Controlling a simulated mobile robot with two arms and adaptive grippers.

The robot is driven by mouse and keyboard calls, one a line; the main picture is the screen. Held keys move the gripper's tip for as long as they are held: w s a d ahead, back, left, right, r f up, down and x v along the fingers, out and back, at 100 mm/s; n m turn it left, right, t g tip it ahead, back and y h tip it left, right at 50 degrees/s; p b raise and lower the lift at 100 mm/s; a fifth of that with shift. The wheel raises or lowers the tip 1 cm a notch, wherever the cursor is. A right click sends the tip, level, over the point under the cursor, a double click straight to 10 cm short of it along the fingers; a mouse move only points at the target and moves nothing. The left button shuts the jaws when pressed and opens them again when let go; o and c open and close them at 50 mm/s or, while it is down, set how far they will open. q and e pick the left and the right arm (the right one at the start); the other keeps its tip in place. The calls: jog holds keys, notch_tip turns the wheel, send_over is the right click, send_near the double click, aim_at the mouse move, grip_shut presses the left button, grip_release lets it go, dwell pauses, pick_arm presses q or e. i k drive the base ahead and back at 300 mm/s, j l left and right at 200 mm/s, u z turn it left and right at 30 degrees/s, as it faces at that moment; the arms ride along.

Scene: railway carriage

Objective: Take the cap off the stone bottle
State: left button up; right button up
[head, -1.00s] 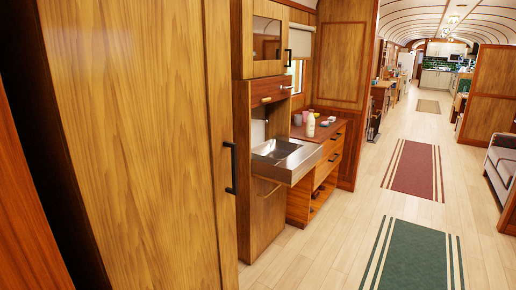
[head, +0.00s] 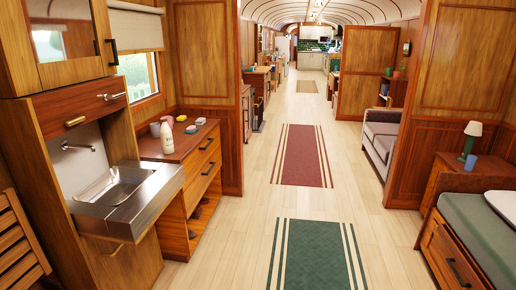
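A pale bottle (head: 167,139) stands upright on the reddish-brown wooden counter at the left, just beyond the sink. It looks like the stone bottle, but it is small here and I cannot make out its cap clearly. Neither of my grippers is in view.
Several small items, including a grey cup (head: 155,130), share the counter (head: 180,147). A steel sink (head: 117,190) stands nearer. The aisle floor with a green rug (head: 316,254) and a red rug (head: 302,155) is clear. A green-topped bed (head: 480,235) is at the right.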

aim_at(166, 132)
jog(key=i+l, duration=0.1)
jog(key=i, duration=0.85)
jog(key=i+l, duration=0.15)
jog(key=i, duration=0.85)
jog(key=j+u, duration=0.05)
